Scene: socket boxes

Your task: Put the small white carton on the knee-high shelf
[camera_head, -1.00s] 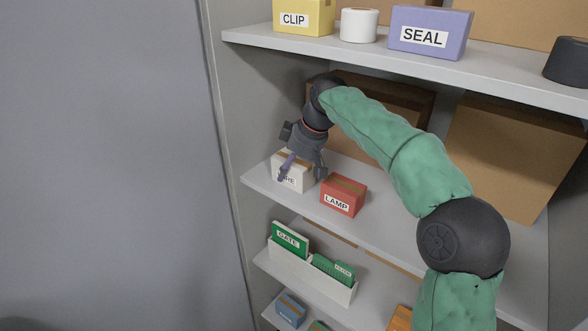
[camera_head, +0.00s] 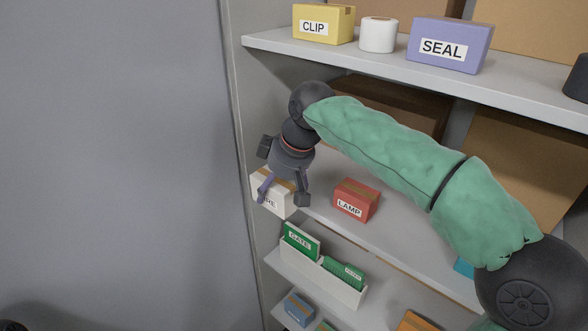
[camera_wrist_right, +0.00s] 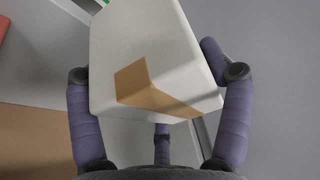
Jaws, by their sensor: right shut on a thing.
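The small white carton (camera_head: 276,204) has a brown tape strip and a partly covered label ending in "RE". My right gripper (camera_head: 284,196) is shut on it, with fingers on both sides. In the head view the carton is at the left end of the shelf with the red box, at or just past its front edge. In the right wrist view the carton (camera_wrist_right: 150,40) fills the space between the purple-grey fingers, slightly tilted. My left gripper is not in view.
A red LAMP box (camera_head: 357,200) stands on the middle shelf (camera_head: 400,228). Below are a white bin (camera_head: 335,284) with green GATE cards and a blue box (camera_head: 299,309). Above are a yellow CLIP box (camera_head: 323,24), a white roll (camera_head: 379,35) and a purple SEAL box (camera_head: 449,45). Open space lies left.

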